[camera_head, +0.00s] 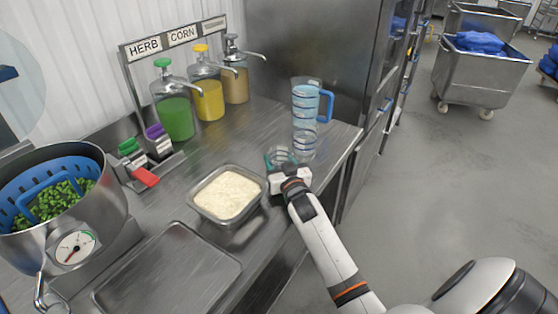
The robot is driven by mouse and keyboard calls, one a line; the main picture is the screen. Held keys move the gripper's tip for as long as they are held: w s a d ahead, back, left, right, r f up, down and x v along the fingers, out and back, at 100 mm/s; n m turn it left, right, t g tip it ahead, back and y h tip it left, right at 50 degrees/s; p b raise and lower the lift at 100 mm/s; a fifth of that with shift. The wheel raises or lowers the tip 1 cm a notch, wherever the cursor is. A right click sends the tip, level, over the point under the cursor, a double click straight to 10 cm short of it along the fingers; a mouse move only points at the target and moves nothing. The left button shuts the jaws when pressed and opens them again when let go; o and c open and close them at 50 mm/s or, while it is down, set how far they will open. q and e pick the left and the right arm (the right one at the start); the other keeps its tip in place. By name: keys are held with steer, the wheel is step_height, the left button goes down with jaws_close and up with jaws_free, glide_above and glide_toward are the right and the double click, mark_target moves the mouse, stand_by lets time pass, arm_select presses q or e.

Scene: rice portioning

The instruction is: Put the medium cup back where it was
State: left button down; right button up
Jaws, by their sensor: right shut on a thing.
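My right gripper (284,172) reaches to the right side of the steel counter. A tall clear jug (305,103) with a blue handle stands behind both. No label shows which one is the medium cup. My left gripper is not in view.
A steel pan of rice (207,210) sits left of the gripper. Pump bottles (174,116) stand under signs at the back. The counter's right edge is close.

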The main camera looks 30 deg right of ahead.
steer(key=shift+f, duration=0.15)
steer(key=o, duration=1)
steer(key=shift+r, duration=0.25)
steer(key=b+v, duration=0.1)
steer(key=v, duration=1.1)
steer(key=shift+f, duration=0.15)
